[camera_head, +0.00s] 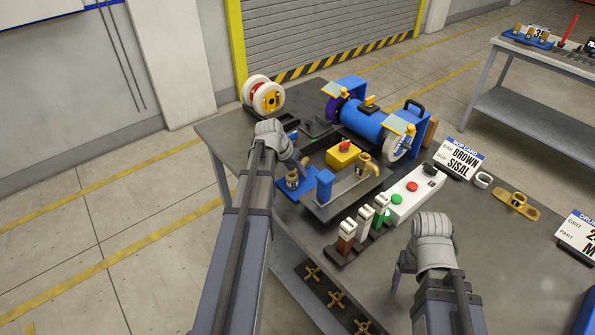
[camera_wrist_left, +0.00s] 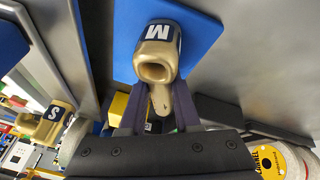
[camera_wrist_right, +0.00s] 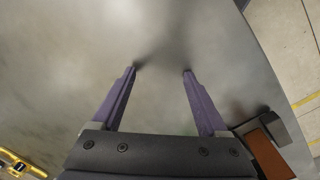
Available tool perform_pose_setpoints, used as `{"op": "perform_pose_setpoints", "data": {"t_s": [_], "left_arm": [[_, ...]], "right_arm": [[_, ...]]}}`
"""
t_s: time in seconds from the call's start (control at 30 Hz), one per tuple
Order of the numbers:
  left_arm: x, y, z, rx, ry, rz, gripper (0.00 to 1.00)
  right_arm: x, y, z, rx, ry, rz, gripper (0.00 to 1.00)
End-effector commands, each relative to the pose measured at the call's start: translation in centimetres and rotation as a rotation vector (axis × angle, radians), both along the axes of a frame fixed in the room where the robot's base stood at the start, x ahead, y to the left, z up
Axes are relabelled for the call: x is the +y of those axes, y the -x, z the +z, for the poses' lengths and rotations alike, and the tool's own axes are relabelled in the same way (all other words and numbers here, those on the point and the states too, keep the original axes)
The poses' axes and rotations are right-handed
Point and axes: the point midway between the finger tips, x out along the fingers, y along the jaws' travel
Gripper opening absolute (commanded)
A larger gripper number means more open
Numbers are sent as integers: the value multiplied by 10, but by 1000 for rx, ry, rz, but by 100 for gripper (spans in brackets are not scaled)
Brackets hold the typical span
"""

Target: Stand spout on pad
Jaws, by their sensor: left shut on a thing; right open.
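The brass spout labelled M (camera_wrist_left: 160,60) is held by my left gripper (camera_wrist_left: 158,118), whose fingers are shut on its narrow part. The blue pad (camera_wrist_left: 205,35) lies directly behind the spout in the left wrist view; I cannot tell whether they touch. In the head view the spout (camera_head: 291,179) is at the pad (camera_head: 309,185), with my left gripper (camera_head: 301,166) beside it. A second brass spout (camera_head: 365,165), labelled S in the left wrist view (camera_wrist_left: 45,122), is at the grey tray. My right gripper (camera_wrist_right: 160,68) is open and empty above the bare tabletop.
The grey tray (camera_head: 335,208) holds a yellow box with a red top (camera_head: 343,153) and a blue block (camera_head: 324,185). A white button box (camera_head: 415,193) and a rack of coloured blocks (camera_head: 362,222) stand nearby. A blue machine (camera_head: 368,118) stands behind.

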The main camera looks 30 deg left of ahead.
Motion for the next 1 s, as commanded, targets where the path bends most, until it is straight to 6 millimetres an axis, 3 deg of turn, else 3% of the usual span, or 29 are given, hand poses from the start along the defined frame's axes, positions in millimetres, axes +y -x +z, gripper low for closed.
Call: {"op": "perform_pose_setpoints", "data": {"t_s": [0.9, 0.93, 1.0], "left_arm": [[0, 0, -18, -1, 0, 0, 0], [0, 0, -18, -1, 0, 0, 33], [0, 0, -18, -1, 0, 0, 41]], "right_arm": [[-3, 5, -18, 4, 8, 1, 77], [-4, 5, -18, 4, 8, 1, 77], [-4, 5, -18, 4, 8, 1, 77]]}}
